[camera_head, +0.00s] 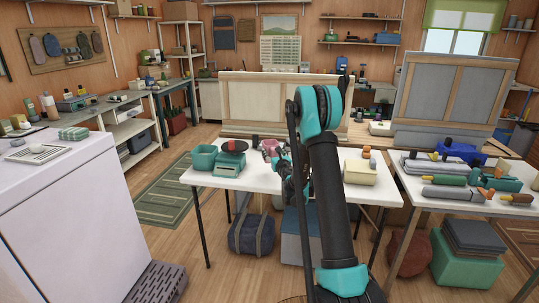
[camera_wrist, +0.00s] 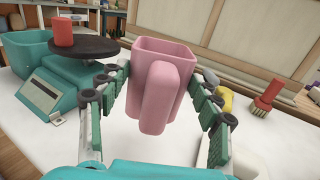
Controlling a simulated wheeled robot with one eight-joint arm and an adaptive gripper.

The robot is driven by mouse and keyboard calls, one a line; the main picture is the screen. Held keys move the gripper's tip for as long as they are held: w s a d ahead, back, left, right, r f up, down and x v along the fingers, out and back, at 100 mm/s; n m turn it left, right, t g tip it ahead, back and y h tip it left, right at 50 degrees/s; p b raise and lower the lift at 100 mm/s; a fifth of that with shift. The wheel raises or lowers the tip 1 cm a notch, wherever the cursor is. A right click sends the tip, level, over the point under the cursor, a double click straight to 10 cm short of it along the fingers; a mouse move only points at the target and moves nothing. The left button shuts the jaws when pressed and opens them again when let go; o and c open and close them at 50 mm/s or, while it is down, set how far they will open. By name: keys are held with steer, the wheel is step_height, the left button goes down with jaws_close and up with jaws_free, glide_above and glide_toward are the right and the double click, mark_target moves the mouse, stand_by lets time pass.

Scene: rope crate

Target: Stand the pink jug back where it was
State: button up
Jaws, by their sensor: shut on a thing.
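The pink jug (camera_wrist: 165,90) is upright between the two fingers of my gripper (camera_wrist: 161,82) in the wrist view, its handle facing the camera. My gripper is shut on it, with the green finger pads at its left and right sides. In the head view a bit of the jug (camera_head: 268,144) shows above the white table (camera_head: 220,179), mostly hidden by my arm. I cannot tell whether the jug's base touches the table top.
A teal scale (camera_wrist: 52,92) with a dark round pan (camera_wrist: 82,47) and a red cup (camera_wrist: 63,32) stands close left of the jug. A red brush (camera_wrist: 265,97) and a yellow object (camera_wrist: 225,100) are to the right. A teal container (camera_head: 203,158) is at the table's left end.

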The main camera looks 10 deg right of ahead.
steer(key=shift+w+a+f+y, duration=0.3)
steer(key=shift+w+f, duration=0.15)
steer(key=shift+s, duration=0.1)
steer(key=shift+f, duration=0.2)
steer(key=shift+d+f, duration=0.1)
steer(key=shift+f, duration=2.7)
steer(key=shift+f, duration=0.55)
steer(key=o, duration=1.5)
